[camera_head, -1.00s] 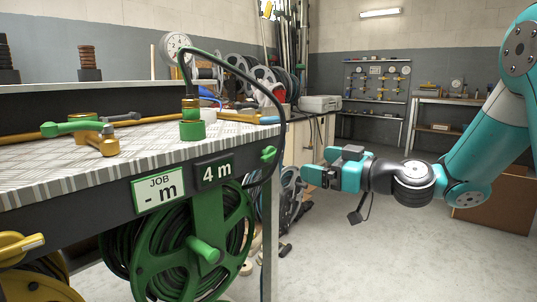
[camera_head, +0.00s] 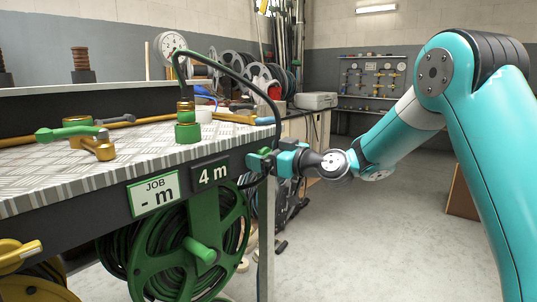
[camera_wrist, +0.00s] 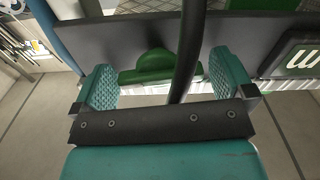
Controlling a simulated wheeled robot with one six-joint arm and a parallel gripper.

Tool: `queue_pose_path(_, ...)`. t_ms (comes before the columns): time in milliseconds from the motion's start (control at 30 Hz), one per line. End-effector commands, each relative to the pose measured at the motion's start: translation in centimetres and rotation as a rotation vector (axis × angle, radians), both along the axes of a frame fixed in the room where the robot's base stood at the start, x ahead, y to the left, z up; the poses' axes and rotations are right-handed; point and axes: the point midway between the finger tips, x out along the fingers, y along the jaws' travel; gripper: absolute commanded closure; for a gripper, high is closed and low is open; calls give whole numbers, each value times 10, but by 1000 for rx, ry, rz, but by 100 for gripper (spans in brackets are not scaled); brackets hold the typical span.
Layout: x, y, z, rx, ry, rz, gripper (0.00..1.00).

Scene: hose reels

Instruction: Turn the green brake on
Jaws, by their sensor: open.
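The green brake (camera_head: 257,160) is a small green knob on the bench's dark front edge, right of the "4 m" display. In the wrist view the green brake (camera_wrist: 152,68) has a rounded hub and a bar lying roughly level. My gripper (camera_head: 274,160) is at the brake, coming from the right. In the wrist view my gripper (camera_wrist: 163,76) is open, with one ribbed jaw either side of the brake. I see no clear contact. The black hose (camera_wrist: 188,45) crosses in front of the brake's right part, between the jaws. The green reel (camera_head: 190,250) hangs below.
The hose (camera_head: 262,85) arches from a green fitting (camera_head: 187,125) on the bench top down past the brake. Green and yellow valve handles (camera_head: 80,133) lie on the bench. A yellow handle (camera_head: 18,253) is at lower left.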

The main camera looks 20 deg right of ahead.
Motion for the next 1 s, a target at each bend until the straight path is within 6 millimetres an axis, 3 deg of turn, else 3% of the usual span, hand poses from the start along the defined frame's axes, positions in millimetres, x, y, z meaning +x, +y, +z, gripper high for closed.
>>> queue_pose_path(67,0,0,0,0,0,0,5)
queue_pose_path(233,0,-1,0,0,0,-1,44)
queue_pose_path(267,0,-1,0,0,0,-1,45)
queue_pose_path(867,1,-2,0,122,87,-3,45)
queue_pose_path(900,1,-2,0,122,87,-3,19)
queue_pose_path(1000,1,-2,0,122,87,-2,0)
